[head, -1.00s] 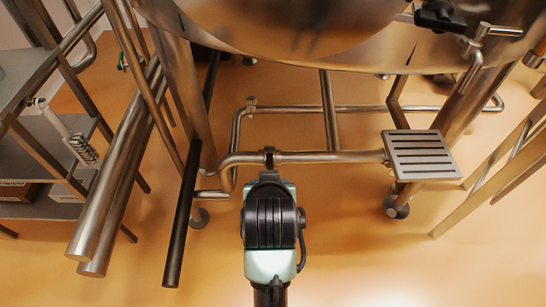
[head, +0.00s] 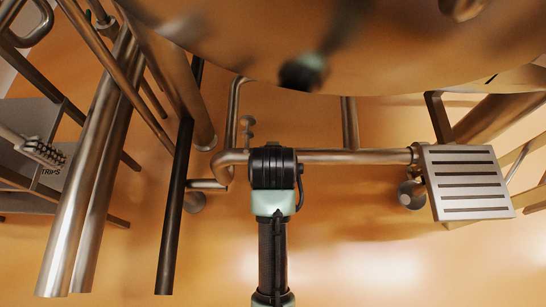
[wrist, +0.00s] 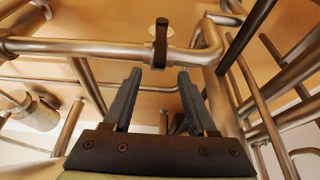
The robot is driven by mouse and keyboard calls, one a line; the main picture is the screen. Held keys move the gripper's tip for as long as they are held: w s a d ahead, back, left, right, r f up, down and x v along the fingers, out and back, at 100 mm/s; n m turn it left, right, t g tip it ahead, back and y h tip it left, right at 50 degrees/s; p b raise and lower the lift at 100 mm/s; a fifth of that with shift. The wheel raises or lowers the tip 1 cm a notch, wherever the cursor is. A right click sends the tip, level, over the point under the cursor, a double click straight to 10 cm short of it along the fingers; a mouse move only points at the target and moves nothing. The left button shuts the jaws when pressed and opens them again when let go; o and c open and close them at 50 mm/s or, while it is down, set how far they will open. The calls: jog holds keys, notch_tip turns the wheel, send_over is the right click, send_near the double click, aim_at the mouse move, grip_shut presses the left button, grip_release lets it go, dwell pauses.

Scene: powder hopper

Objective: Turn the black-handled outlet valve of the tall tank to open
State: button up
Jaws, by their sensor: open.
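The tall tank (head: 420,50) hangs over the top of the head view. Its outlet pipe (head: 350,157) runs level below it and also crosses the wrist view (wrist: 90,46). The black valve handle (wrist: 161,42) stands crosswise to this pipe in the wrist view, left of the pipe's bend. My gripper (wrist: 159,71) is open and empty. Its two fingers point toward the handle, which lies just beyond the tips and roughly between them. I cannot tell the exact gap. In the head view my own wrist hides the handle and the fingers.
A slotted metal plate (head: 468,183) is at the pipe's right end. Long steel tubes (head: 95,180) and a dark bar (head: 174,210) stand to the left. A shelf unit (head: 30,160) is at far left. The orange floor (head: 370,265) is clear at lower right.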

jog(key=b+x, duration=0.3)
jog(key=x, duration=0.8)
jog(key=shift+f+b, duration=0.35)
jog(key=shift+f, duration=0.05)
jog(key=shift+w, duration=0.1)
grip_shut()
dwell(0.7)
